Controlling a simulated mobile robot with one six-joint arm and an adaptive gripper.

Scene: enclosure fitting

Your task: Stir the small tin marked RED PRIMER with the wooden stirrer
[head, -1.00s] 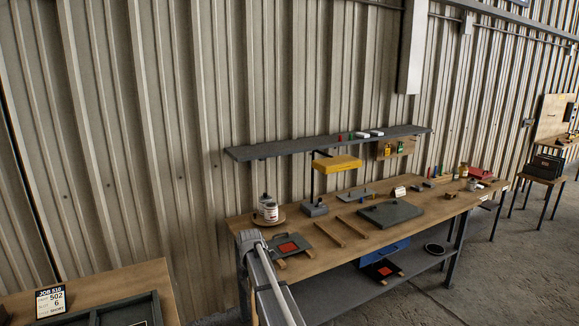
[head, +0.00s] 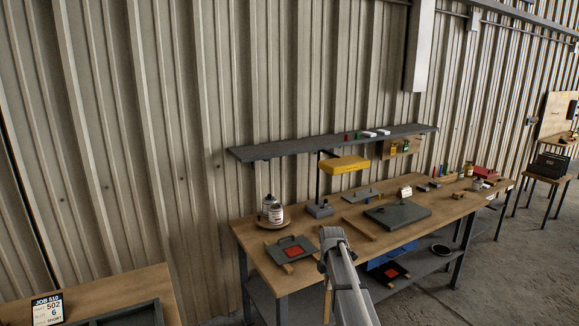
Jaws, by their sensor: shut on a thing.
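Two small tins with pale labels stand close together on a round wooden board (head: 271,225) at the left of the workbench: a rear tin (head: 267,203) and a front tin (head: 276,214). Their lettering is too small to read, so I cannot tell which is RED PRIMER. My grey arm rises from the bottom of the head view and ends, as seen, at a rounded joint over the bench front, right of the tins. My gripper's fingers do not show.
A dark plate with a red square (head: 291,249) lies in front of the tins. A yellow lamp (head: 343,164) stands behind, under a grey shelf (head: 300,147). A large dark plate (head: 398,214) lies to the right. A lower shelf holds a blue box (head: 395,252).

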